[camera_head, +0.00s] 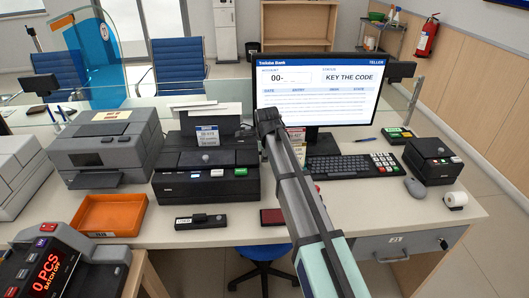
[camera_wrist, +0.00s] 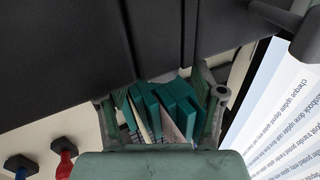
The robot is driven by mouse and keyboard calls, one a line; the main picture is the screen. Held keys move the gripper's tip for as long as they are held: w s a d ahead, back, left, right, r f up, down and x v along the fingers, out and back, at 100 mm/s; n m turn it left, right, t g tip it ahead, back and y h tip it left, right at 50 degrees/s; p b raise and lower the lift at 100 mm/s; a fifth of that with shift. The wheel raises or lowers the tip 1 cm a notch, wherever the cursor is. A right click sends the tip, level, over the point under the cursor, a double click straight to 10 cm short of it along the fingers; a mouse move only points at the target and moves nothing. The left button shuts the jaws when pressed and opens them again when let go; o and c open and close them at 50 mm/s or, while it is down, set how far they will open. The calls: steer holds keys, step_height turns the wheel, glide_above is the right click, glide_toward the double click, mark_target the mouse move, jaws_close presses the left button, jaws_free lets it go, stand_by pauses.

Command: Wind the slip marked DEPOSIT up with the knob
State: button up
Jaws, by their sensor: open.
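My gripper (camera_head: 268,122) is at the end of my arm in front of the left part of the monitor, above the counter. In the wrist view the two fingers (camera_wrist: 162,108) are apart, with several teal, book-like things showing between and beyond them. I cannot tell how far off these are. A slip with a blue heading (camera_head: 207,135) stands at the black machine (camera_head: 170,188). A slip with a red heading (camera_head: 296,134) stands just right of my gripper, partly hidden by it. Neither heading is readable, so I cannot tell which is marked DEPOSIT.
The monitor (camera_head: 320,85) reads KEY THE CODE, with a keyboard (camera_head: 352,166) below. A grey printer (camera_head: 105,150) and an orange tray (camera_head: 110,215) are at left. A small black device (camera_head: 433,160) is at right. The wrist view shows blue (camera_wrist: 20,165) and red-handled (camera_wrist: 64,155) items.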

steer(key=a+v, duration=0.1)
steer(key=v, duration=0.9)
steer(key=shift+s+d+r, duration=0.15)
steer(key=shift+d+r, duration=0.1)
steer(key=shift+d, duration=0.25)
steer(key=w+r+g+p, duration=0.1)
steer(key=w+r+p, duration=0.4)
steer(key=r+p, duration=0.15)
steer(key=f+g+p, duration=0.1)
steer(key=f, duration=0.4)
steer(key=f+p, duration=0.1)
steer(key=f, duration=0.5)
steer(key=a+f+g+p, duration=0.1)
steer(key=f, duration=0.5)
steer(key=shift+w+f+n+g+h, duration=0.15)
steer(key=shift+w+n+g+h, duration=0.15)
steer(key=shift+w+n, duration=0.1)
steer(key=c, duration=1.1)
